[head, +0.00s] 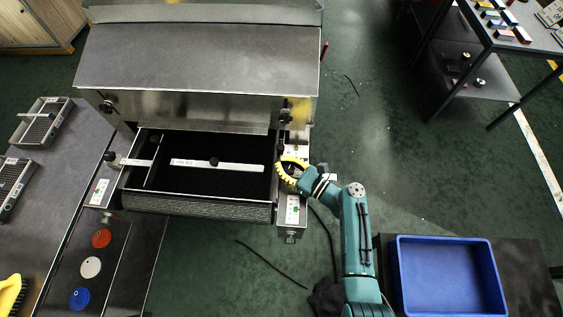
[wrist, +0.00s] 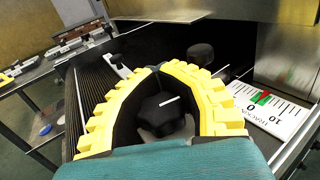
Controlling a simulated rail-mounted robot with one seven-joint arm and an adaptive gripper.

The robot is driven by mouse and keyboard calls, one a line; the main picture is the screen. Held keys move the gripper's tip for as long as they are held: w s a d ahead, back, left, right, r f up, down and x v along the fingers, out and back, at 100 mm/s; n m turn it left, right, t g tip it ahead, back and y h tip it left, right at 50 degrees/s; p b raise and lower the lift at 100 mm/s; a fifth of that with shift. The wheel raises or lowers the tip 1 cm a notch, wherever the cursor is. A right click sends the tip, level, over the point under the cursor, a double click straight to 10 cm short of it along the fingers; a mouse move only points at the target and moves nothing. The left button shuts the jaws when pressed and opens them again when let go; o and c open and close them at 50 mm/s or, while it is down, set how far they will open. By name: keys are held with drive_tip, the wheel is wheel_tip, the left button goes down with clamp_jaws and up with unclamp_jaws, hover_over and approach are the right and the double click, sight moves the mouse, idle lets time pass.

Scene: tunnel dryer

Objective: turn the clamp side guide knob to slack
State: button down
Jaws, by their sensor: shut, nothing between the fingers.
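My gripper (head: 286,168) is over the right side of the dryer's black belt bed. In the wrist view, its yellow fingers (wrist: 157,70) arch inward and their tips meet. A black lobed knob (wrist: 164,118) with a white pointer line shows through the gap between the fingers, below them; contact is unclear. A small black knob (head: 213,161) sits on a white labelled bar across the bed; the bar's knob also shows in the wrist view (wrist: 117,60). Another black knob (head: 113,159) is at the bed's left edge. I cannot read which knob is the clamp.
A tracking scale (wrist: 266,108) with green and red marks lies right of the gripper. A dark round knob (wrist: 200,54) stands beyond the fingers. The dryer hood (head: 200,60) rises behind the bed. A blue tray (head: 450,243) is at the lower right.

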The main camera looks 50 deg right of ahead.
drive_tip(key=shift+s+f+y, duration=0.1)
drive_tip(key=shift+f+y, duration=0.05)
drive_tip(key=shift+y, duration=0.15)
drive_tip(key=c, duration=1.3)
unclamp_jaws()
drive_tip(key=shift+s, duration=0.1)
drive_tip(key=shift+c, duration=0.2)
drive_tip(key=o, duration=0.4)
drive_tip(key=shift+c, duration=0.2)
drive_tip(key=s+d, duration=0.2)
drive_tip(key=s, duration=0.9)
drive_tip(key=shift+s, duration=0.4)
